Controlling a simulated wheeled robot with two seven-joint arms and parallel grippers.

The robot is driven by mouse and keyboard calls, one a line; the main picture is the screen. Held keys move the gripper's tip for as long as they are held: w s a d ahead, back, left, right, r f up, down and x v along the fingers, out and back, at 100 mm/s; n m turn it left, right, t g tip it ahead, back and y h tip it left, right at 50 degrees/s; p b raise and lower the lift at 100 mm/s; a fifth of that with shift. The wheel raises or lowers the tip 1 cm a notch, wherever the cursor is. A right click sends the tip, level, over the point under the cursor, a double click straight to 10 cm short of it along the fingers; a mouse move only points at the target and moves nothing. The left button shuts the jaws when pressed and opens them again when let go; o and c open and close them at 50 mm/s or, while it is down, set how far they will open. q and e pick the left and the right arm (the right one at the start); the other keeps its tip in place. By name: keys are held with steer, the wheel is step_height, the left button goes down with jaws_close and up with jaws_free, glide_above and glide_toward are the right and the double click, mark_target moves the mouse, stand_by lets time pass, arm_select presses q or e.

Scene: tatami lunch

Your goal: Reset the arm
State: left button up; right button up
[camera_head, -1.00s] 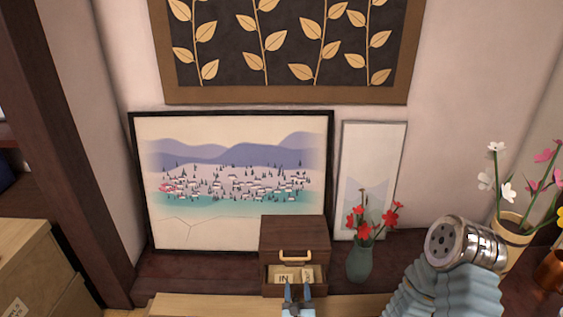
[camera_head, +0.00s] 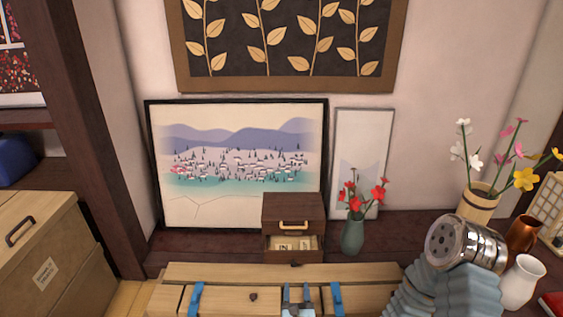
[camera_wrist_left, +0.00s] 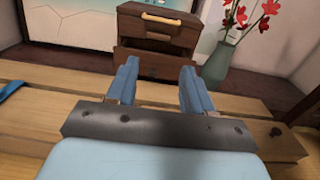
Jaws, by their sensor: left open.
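My left gripper (camera_head: 299,291) is open and empty at the bottom middle of the head view, in front of the small brown drawer box (camera_head: 294,207). In the left wrist view its two blue fingers (camera_wrist_left: 160,82) stand apart with nothing between them. The box (camera_wrist_left: 158,24) is beyond the fingertips there. Its lower drawer (camera_head: 292,257) is pulled out and holds pale lettered cards (camera_head: 286,245). My right gripper is not in view.
A green vase (camera_head: 352,237) with red flowers stands right of the box. A landscape picture (camera_head: 237,145) leans behind. A white vase (camera_head: 521,282) and a copper pot (camera_head: 523,233) stand at the right.

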arm_select(q)
steer(key=s+a+f+n+g+y, duration=0.3)
steer(key=a+f+n+g+y, duration=0.1)
steer(key=a, duration=0.4)
steer(key=s+a+f+n+g+y, duration=0.2)
steer(key=a+f+n+g+y, duration=0.15)
steer(key=a, duration=0.45)
steer(key=s+a+f+n+g+y+b, duration=0.1)
steer(key=s+a+f+n+g, duration=0.1)
steer(key=s+a+n+g, duration=0.15)
steer(key=s+a+f+n+g+y, duration=0.1)
steer(key=s+a+f+n+g, duration=0.15)
steer(key=s, duration=0.25)
steer(key=s+f+n+g+h+b, duration=0.1)
steer(key=s+f+n+g+h, duration=0.2)
steer(key=s+n+g+h, duration=0.75)
steer(key=s+d+r+n+t+h+b, duration=0.2)
steer(key=s+d+r+n+t+h, duration=0.15)
steer(key=s+d+n, duration=0.35)
steer(key=w+r+n+t, duration=0.1)
steer(key=n, duration=0.1)
steer(key=w+a+r+n+t, duration=0.1)
steer(key=w+n, duration=0.1)
steer(key=w+r+n+t, duration=0.1)
steer(key=n, duration=0.1)
steer(key=shift+w+a+n, duration=0.15)
steer(key=shift+a+n, duration=0.05)
steer(key=shift+n, duration=0.1)
